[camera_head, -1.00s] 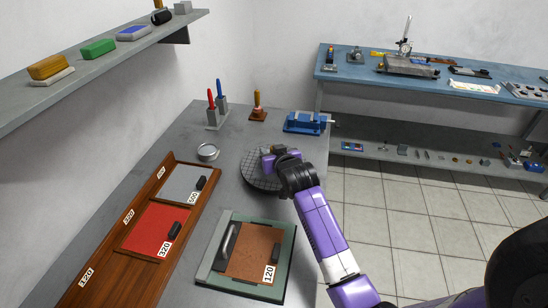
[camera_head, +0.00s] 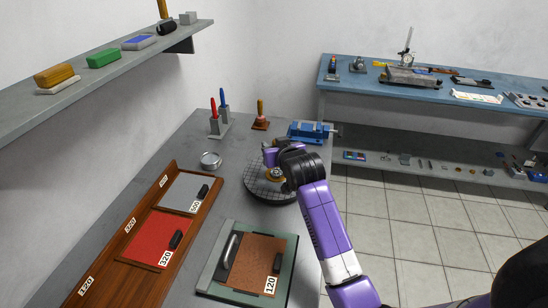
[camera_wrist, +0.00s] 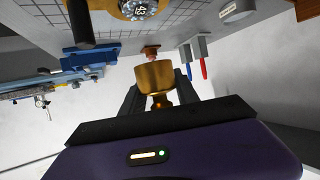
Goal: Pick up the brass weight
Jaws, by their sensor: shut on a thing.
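The brass weight (camera_wrist: 155,76), a small golden knobbed piece, sits between the fingers of my gripper (camera_wrist: 158,92) in the wrist view. The gripper is shut on it. In the head view my gripper (camera_head: 271,157) is over the dark round gridded plate (camera_head: 262,194) on the bench, and the arm hides most of the weight there. A brass-rimmed round dial (camera_head: 277,174) stays on the plate below; it also shows at the top of the wrist view (camera_wrist: 139,9).
A blue vise (camera_head: 309,131) stands just behind the plate. A wooden-handled tool (camera_head: 260,122), a stand with red and blue handles (camera_head: 219,122) and a round tin (camera_head: 210,160) are to the left. A wooden tray (camera_head: 135,250) and a green-framed board (camera_head: 214,283) lie nearer.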

